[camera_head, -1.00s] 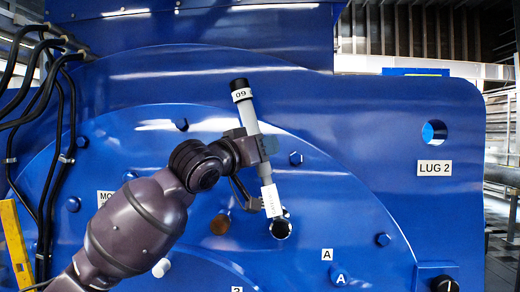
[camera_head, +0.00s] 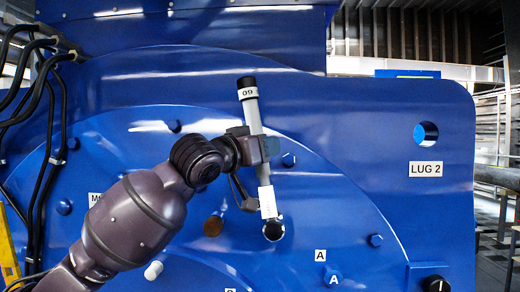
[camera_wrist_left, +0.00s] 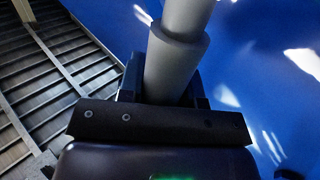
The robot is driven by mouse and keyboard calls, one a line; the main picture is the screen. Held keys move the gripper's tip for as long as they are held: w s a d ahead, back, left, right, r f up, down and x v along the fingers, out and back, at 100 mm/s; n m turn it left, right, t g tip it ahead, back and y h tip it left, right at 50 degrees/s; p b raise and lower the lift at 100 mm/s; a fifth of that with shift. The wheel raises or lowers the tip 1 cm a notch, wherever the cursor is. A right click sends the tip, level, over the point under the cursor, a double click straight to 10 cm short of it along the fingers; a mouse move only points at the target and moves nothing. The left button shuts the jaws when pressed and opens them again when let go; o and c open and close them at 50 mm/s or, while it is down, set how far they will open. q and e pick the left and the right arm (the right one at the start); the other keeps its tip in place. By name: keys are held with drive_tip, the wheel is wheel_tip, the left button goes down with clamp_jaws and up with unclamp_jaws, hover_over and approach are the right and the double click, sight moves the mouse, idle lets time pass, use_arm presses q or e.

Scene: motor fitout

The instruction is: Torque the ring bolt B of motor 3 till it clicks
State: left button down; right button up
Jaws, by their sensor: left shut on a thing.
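My left gripper (camera_head: 262,148) is shut on the grey shaft of the torque wrench (camera_head: 252,112). The wrench has a black grip end at the top with a white number band, and a white tag low on its shaft. It stands almost upright, leaning slightly left at the top. Its lower end is at a round dark head (camera_head: 273,231) against the blue motor face (camera_head: 340,200). That head hides whatever bolt is behind it, and no letter B is readable. In the left wrist view the grey shaft (camera_wrist_left: 177,65) runs up between the jaws. My right gripper is not in view.
Blue bolts marked by A plates (camera_head: 320,256) sit lower right, with other bolts (camera_head: 375,240) around the ring. A LUG 2 plate (camera_head: 426,169) is below a hole. Black cables (camera_head: 45,110) hang at left. A white peg (camera_head: 153,270) and a brown disc (camera_head: 213,226) are nearby.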

use_arm(q)
drive_tip(key=shift+d+r, duration=0.15)
drive_tip(key=shift+d, duration=0.15)
drive_tip(key=shift+d+m, duration=0.25)
drive_tip(key=shift+m, duration=0.05)
drive_tip(key=shift+d+m+g+y, duration=0.3)
drive_tip(key=shift+d+m+g, duration=0.3)
drive_tip(key=shift+d, duration=0.4)
drive_tip(key=shift+d, duration=0.15)
idle(0.3)
drive_tip(key=shift+d+m+g+y, duration=0.3)
drive_tip(key=shift+d+m+y, duration=0.2)
drive_tip(key=shift+d, duration=0.55)
drive_tip(key=shift+a, duration=0.15)
drive_tip(key=shift+a+n+h+b, duration=0.55)
drive_tip(key=shift+a+b, duration=0.25)
drive_tip(key=shift+a, duration=0.35)
